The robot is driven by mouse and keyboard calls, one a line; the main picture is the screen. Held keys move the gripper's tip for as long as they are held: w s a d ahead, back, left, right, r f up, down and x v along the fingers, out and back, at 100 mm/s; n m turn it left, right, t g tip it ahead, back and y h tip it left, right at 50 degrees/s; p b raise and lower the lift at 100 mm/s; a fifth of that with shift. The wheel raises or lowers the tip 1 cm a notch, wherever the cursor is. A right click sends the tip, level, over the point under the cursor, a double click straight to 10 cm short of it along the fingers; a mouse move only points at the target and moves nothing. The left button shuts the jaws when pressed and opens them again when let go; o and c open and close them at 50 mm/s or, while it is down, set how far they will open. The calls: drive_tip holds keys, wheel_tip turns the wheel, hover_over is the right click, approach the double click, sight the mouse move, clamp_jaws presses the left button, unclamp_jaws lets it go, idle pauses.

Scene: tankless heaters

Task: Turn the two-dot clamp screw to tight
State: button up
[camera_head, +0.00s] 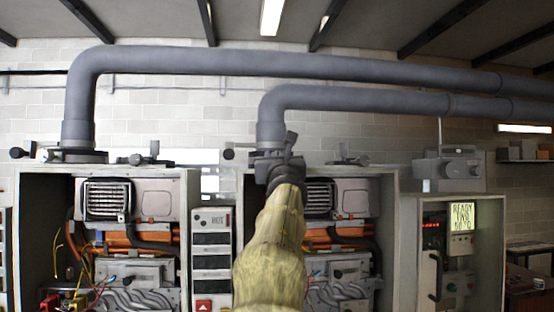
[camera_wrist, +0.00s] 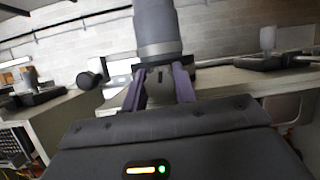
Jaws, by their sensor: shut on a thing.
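My gripper (camera_head: 279,160) is at the foot of the middle grey pipe (camera_head: 271,118), on top of the middle cabinet. In the wrist view its two purple fingers (camera_wrist: 160,82) are shut on a small dark part, apparently the clamp screw (camera_wrist: 160,74), directly in front of the pipe's lower end. Any dots on it are too small to make out. My gripper and arm hide most of this clamp in the head view. A black round knob (camera_wrist: 88,80) sticks out left of the pipe foot; it also shows in the head view (camera_head: 228,153).
The left cabinet (camera_head: 30,220) has its own pipe and clamp (camera_head: 72,155) on top. A handled fitting (camera_head: 350,156) stands on the middle cabinet, right of my gripper. A narrow panel (camera_head: 210,260) fills the gap between cabinets.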

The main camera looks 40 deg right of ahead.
drive_tip(key=shift+m, duration=0.3)
drive_tip(key=m+g+h, duration=0.1)
drive_tip(key=m, duration=0.1)
drive_tip(key=m+g+h, duration=0.1)
drive_tip(key=m, duration=0.2)
drive_tip(key=shift+m+g+h+p, duration=0.15)
drive_tip(key=shift+m+g+h, duration=0.25)
drive_tip(key=shift+m, duration=0.75)
drive_tip(key=shift+m+g+h+p, duration=0.2)
drive_tip(key=shift+m+g, duration=0.4)
drive_tip(key=shift+m, duration=0.55)
drive_tip(key=o, duration=1)
drive_tip(key=shift+f, duration=0.2)
